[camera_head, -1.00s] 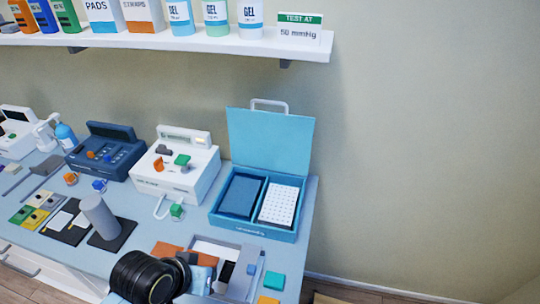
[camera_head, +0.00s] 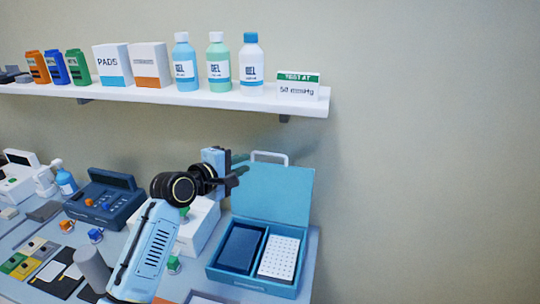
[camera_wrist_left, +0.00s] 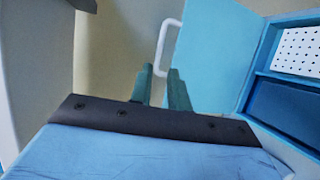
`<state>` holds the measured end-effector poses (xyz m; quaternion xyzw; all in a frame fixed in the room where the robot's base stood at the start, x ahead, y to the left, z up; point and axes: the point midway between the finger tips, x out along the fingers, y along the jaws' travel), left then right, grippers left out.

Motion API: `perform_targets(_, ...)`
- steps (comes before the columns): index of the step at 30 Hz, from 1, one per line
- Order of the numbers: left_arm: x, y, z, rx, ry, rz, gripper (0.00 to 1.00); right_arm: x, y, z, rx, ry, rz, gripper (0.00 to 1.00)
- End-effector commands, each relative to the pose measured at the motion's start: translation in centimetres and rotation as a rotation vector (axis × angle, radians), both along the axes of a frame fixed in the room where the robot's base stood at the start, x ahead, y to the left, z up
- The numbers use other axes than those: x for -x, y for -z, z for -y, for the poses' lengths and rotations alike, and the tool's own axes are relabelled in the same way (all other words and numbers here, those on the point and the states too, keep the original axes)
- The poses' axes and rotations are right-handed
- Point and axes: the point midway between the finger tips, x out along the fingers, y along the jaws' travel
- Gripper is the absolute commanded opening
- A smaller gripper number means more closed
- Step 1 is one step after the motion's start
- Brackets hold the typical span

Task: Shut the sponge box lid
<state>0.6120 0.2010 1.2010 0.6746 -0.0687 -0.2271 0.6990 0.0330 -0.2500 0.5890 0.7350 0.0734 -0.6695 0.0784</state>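The sponge box (camera_head: 252,287) is a teal box at the right end of the counter. Its lid (camera_head: 272,194) stands open and upright at the back, with a white handle (camera_head: 270,154) on the top edge. The lid (camera_wrist_left: 215,50) and handle (camera_wrist_left: 163,48) also show in the left wrist view. My left gripper (camera_head: 243,164) is at the lid's upper left corner, in front of the wall. Its two fingers (camera_wrist_left: 160,90) are apart with nothing between them, pointing towards the handle; contact is not visible. My right gripper is out of view.
The box holds a dark blue sponge (camera_head: 240,248) and a white dotted one (camera_head: 279,257). A white shelf (camera_head: 200,97) with bottles and cartons hangs above. A white device (camera_head: 200,230) and a blue device (camera_head: 105,200) stand to the left. Bare wall lies right.

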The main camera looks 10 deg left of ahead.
Motion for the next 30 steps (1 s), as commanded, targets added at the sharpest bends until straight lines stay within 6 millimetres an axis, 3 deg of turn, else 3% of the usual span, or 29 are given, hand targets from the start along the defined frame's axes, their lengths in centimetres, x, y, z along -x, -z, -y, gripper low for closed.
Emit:
perform_targets(18,-8.1,2.0,3.9,-0.005,0.002,-0.001,0.18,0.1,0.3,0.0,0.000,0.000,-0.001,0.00)
perform_targets(30,-10.8,2.7,5.1,-0.007,0.002,-0.001,0.18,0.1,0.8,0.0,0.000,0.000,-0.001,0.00)
